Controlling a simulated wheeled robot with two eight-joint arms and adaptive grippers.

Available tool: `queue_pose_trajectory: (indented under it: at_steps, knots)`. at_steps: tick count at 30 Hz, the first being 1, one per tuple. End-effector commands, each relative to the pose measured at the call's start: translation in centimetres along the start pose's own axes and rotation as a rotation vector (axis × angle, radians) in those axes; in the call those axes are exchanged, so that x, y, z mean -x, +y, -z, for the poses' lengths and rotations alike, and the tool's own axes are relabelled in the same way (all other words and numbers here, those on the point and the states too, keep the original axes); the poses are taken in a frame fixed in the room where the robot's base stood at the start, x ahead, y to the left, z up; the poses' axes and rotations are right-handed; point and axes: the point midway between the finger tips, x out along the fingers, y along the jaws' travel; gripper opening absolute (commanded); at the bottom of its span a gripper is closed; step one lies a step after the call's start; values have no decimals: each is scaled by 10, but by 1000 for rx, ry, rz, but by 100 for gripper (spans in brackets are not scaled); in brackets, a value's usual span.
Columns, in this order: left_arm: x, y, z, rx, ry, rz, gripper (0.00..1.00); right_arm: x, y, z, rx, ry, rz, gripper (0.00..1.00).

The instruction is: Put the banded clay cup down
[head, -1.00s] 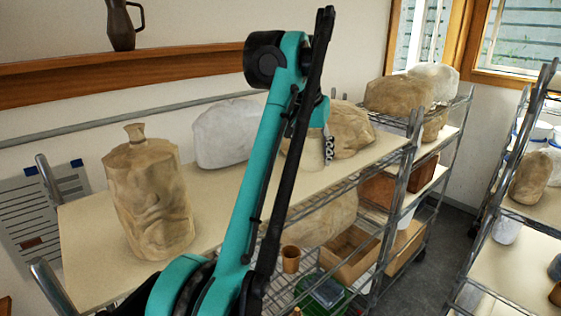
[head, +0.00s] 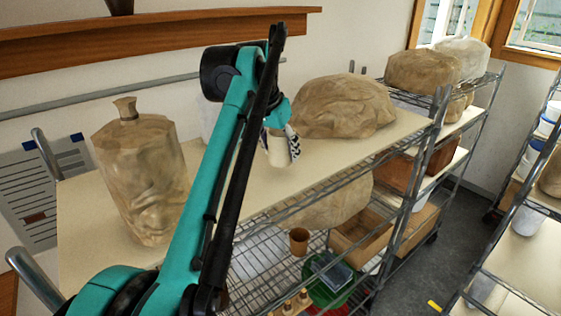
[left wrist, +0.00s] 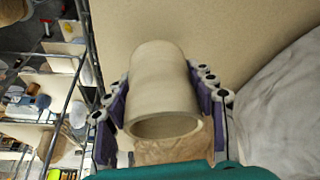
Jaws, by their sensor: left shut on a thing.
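The clay cup (head: 277,149) is pale cream and hangs at the end of my left arm, over the cream top shelf (head: 345,160). Its bands cannot be made out. My left gripper (head: 283,142) is shut on it, partly hidden by the arm. In the left wrist view, the cup (left wrist: 163,85) sits between the two purple-padded fingers, its round rim toward the camera. Whether its base touches the shelf cannot be told. My right gripper is not in view.
A tall wrapped bottle-shaped form (head: 145,180) stands at the shelf's left. A large brown wrapped lump (head: 343,106) stands right of the cup. The shelf front is bare. A small brown cup (head: 299,241) and an open box (head: 360,238) stand below.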

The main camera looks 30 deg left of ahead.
Motion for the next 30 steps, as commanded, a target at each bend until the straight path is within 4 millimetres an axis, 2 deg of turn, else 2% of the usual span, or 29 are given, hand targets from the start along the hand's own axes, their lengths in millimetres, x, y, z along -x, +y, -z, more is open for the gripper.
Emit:
queue_pose_trajectory:
  at_steps: [9, 20, 21, 23, 30]
  knots:
    - [-34, 0, -15, -1, 0, 0, 17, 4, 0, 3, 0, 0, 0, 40]
    - [-39, 0, -16, -1, 0, 0, 17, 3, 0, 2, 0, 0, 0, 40]
    - [-40, 0, -16, -1, 0, 0, 58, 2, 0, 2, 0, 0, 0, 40]
    - [-39, 0, -16, -1, 0, 0, 74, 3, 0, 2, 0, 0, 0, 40]
    - [-39, 0, -16, -1, 0, 0, 76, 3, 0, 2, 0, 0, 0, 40]
